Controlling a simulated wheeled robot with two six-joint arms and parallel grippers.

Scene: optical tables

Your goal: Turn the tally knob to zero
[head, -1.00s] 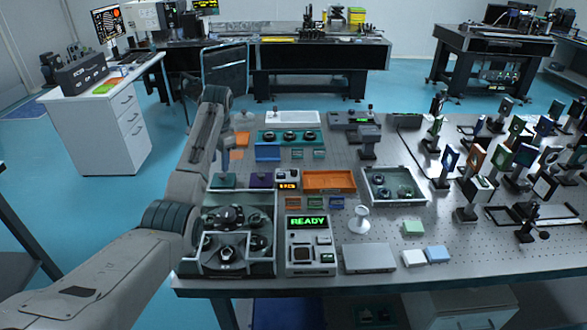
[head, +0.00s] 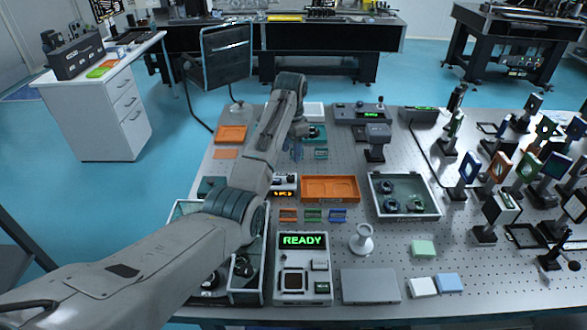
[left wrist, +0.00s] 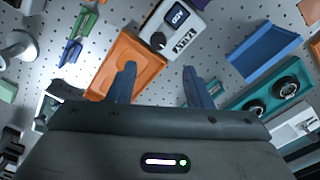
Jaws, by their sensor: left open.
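The tally box shows in the left wrist view as a pale box (left wrist: 176,25) with a small lit display, a lettered label and a round black knob (left wrist: 158,40). The digits are too small to read surely. In the head view the tally box (head: 285,188) is partly hidden behind my left arm; its orange display shows and the knob cannot be made out. My left gripper (head: 297,151) is above the table behind the tally box. In the left wrist view its two blue fingers (left wrist: 159,69) are apart with nothing between them, and the knob lies beyond their tips. My right gripper is out of view.
An orange tray (head: 330,196) lies right of the tally box. A READY console (head: 303,268) stands in front, and a glass-walled case (head: 246,290) is partly under my left arm. A teal holder with round parts (left wrist: 268,98) is near the right finger.

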